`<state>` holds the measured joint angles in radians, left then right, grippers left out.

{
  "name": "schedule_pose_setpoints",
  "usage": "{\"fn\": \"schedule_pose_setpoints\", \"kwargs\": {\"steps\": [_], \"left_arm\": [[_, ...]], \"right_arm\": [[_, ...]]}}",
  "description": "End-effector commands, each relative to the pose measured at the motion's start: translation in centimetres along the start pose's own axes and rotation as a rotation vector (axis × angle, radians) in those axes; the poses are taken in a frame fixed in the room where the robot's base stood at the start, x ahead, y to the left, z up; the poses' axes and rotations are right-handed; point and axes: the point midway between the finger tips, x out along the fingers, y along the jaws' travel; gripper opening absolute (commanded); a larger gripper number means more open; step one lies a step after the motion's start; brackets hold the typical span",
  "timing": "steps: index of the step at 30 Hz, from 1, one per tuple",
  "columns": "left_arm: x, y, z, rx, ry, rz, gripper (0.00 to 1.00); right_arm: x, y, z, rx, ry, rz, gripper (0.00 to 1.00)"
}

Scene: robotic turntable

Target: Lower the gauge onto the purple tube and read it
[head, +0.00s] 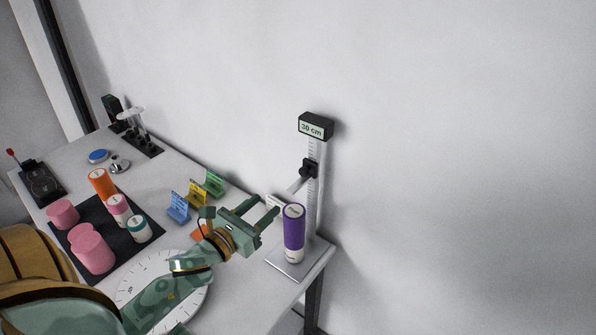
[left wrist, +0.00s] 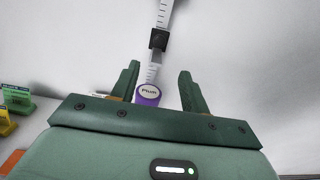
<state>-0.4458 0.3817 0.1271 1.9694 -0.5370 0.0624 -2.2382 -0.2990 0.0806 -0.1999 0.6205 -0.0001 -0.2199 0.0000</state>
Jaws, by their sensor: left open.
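The purple tube (head: 293,233) stands upright on the white base plate (head: 287,270) of the height gauge. Its top, labelled "Plum", shows in the left wrist view (left wrist: 148,93). The gauge has an upright scale (head: 313,205), a black slider (head: 308,168) with a pale arm, and a display (head: 315,127) reading "30 cm". The slider sits well above the tube; in the left wrist view it shows too (left wrist: 159,39). My left gripper (head: 269,208) is open and empty, just left of the tube. The tube's top shows between its fingers (left wrist: 160,85). My right gripper is not in view.
A white dial turntable (head: 140,277) lies partly under my left arm. Blue (head: 178,208), yellow (head: 197,195) and green (head: 214,184) holders stand behind my gripper. A black mat (head: 82,212) holds several tubes. The table's right edge lies close to the gauge base.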

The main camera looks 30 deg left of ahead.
Motion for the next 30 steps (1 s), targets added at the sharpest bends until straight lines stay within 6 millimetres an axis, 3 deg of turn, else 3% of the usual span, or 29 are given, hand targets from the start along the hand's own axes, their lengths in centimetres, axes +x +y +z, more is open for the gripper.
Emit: {"fn": "schedule_pose_setpoints", "kwargs": {"steps": [9, 15, 21, 30], "left_arm": [[8.2, 0.0, 0.5, -0.001, -0.003, 0.001, 0.45], [12.1, 0.0, 0.3, -0.002, -0.001, 0.002, 0.45], [13.8, 0.0, 0.1, -0.001, 0.0, 0.001, 0.45], [14.0, 0.0, 0.1, 0.0, 0.001, 0.001, 0.43]], "right_arm": [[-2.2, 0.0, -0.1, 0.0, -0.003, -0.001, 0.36], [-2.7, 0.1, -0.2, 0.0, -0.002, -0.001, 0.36], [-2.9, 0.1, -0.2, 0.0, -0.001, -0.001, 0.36], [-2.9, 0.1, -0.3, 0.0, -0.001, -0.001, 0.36]]}}
